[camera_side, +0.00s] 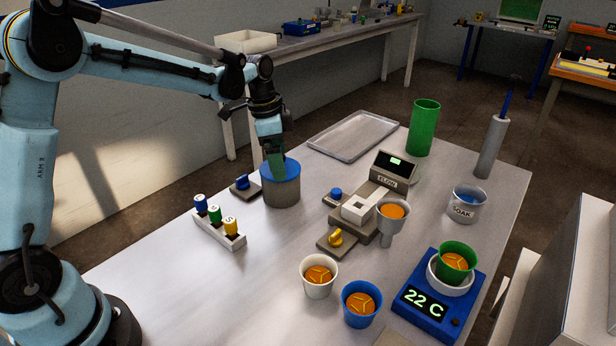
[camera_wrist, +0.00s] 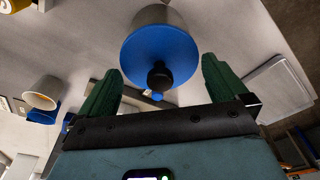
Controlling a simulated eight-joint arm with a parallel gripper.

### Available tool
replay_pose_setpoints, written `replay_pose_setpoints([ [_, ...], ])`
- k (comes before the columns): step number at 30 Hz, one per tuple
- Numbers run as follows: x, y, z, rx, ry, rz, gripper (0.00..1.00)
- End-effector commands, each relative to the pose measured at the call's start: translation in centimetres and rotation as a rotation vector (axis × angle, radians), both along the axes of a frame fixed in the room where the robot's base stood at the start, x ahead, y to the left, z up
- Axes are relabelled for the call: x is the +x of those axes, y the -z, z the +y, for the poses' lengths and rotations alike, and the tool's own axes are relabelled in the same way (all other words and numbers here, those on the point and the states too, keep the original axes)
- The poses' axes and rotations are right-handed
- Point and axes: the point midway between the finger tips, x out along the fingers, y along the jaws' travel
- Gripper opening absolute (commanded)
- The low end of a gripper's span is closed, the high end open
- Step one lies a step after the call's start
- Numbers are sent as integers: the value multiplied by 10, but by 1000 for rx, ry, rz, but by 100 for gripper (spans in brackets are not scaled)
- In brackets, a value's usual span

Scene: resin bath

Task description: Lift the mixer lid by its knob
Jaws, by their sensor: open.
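The mixer is a grey cylinder (camera_side: 281,192) standing upright on the table, with a blue lid (camera_side: 292,171) on top. In the wrist view, the blue lid (camera_wrist: 140,50) carries a round black knob (camera_wrist: 160,76). My gripper (camera_side: 276,162) is directly over the lid in the side view, and its fingers hide the knob there. In the wrist view, the green fingers of my gripper (camera_wrist: 160,72) are spread wide, one on each side of the knob, with visible gaps. Nothing is held. The lid sits on the mixer.
A small base with a blue knob (camera_side: 242,184) stands close left of the mixer, and a rack of labelled vials (camera_side: 220,230) in front. The flow device (camera_side: 392,168) is to the right. A tray (camera_side: 352,134) lies behind. Cups (camera_side: 318,280) stand at the front.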

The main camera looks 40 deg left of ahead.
Motion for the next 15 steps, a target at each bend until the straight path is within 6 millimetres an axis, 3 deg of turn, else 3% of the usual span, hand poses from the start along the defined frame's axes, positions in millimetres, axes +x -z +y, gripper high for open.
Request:
replay_pose_setpoints([
  [8, 0, 5, -1, 0, 0, 0, 100],
  [15, 0, 5, -1, 0, 0, 0, 66],
])
